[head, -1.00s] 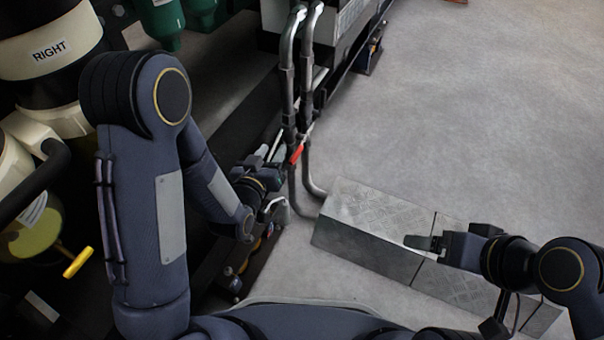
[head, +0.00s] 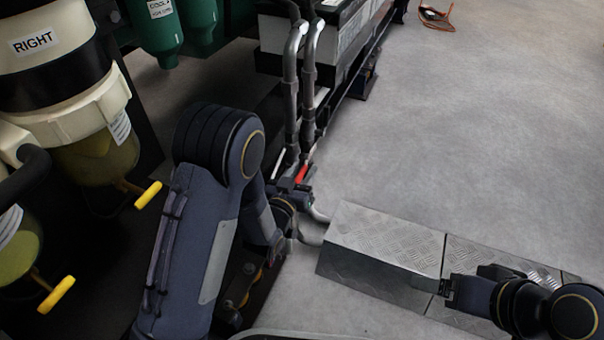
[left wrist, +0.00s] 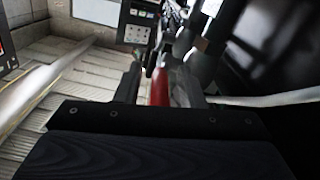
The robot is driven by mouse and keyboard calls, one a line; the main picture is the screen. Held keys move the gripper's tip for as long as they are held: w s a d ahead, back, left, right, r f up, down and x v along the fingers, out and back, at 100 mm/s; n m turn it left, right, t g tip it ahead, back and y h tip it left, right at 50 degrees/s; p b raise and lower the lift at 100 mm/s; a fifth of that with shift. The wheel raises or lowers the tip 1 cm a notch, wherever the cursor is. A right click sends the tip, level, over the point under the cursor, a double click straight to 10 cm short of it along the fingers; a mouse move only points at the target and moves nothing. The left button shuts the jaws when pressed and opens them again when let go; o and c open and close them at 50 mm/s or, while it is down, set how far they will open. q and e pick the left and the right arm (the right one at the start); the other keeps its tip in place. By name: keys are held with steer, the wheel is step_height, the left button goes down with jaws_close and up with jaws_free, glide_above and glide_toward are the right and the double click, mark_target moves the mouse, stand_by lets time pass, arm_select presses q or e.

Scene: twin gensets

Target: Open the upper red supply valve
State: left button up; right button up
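The red valve handle (head: 302,172) shows beside the two grey pipes in the head view, just beyond the fingertips of my left gripper (head: 294,185). In the left wrist view the red handle (left wrist: 160,87) stands between the two dark fingers of my left gripper (left wrist: 162,88). The fingers look apart, with a gap on the handle's left side; contact is not clear. The valve body is mostly hidden behind the gripper. My right gripper (head: 447,287) is over the metal step at lower right, far from the valve; its finger opening is not clear.
Two grey pipes (head: 308,90) rise behind the valve. A tread-plate step (head: 385,240) lies to the right. Filter bowls with yellow taps (head: 149,194) are at left, under a housing labelled RIGHT (head: 45,45). The floor at upper right is open.

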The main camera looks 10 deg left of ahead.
mark_target(304, 168)
arm_select(q)
steer(key=shift+c, duration=0.5)
jaws_close()
arm_select(e)
steer(key=shift+r, duration=0.1)
arm_select(q)
steer(key=shift+r+g+p, duration=0.3)
steer(key=shift+r+p, duration=0.05)
steer(key=shift+p, duration=0.3)
steer(key=g+p, duration=0.1)
steer(key=p, duration=0.2)
steer(key=r+g+y+p, duration=0.1)
steer(key=g+p, duration=0.1)
steer(key=p, duration=0.1)
steer(key=r+g+p, duration=0.1)
steer(key=p, duration=0.2)
steer(key=shift+w+d+r+g+y, duration=0.1)
steer(key=shift+w+r+g+y, duration=0.2)
steer(key=shift+g+y, duration=0.1)
steer(key=shift+w+g+p, duration=0.15)
steer(key=shift+g+p, duration=0.45)
steer(key=shift+p, duration=0.2)
steer(key=shift+f, duration=0.1)
arm_select(e)
step_height(304, 168, up, 12)
steer(key=shift+c, duration=0.4)
